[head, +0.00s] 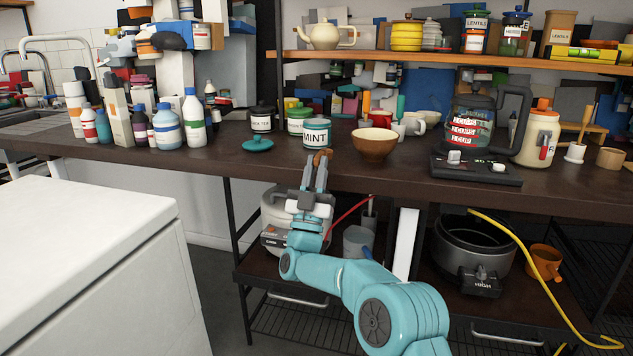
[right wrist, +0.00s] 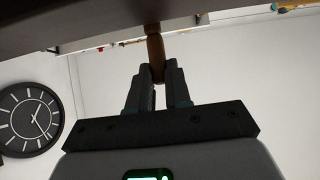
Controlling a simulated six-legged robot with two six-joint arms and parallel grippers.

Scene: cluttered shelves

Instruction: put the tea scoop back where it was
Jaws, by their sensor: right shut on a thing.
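The tea scoop is brown and looks wooden. My right gripper (head: 315,174) is shut on its handle, and the brown end (head: 321,156) shows above the fingertips at the front edge of the counter. In the right wrist view the fingers (right wrist: 157,80) close on the brown scoop handle (right wrist: 155,48), with the dark counter edge above; the rest of the scoop is hidden there. A teal tin marked MINT (head: 317,134) stands on the counter just behind the scoop. A teal lid (head: 257,144) with a knob lies to its left. My left gripper is out of view.
A brown bowl (head: 375,145) stands right of the mint tin. A dark tin (head: 262,119) and a green-lidded tin (head: 299,121) stand behind. Bottles (head: 194,119) crowd the left, a coffee maker (head: 472,130) the right.

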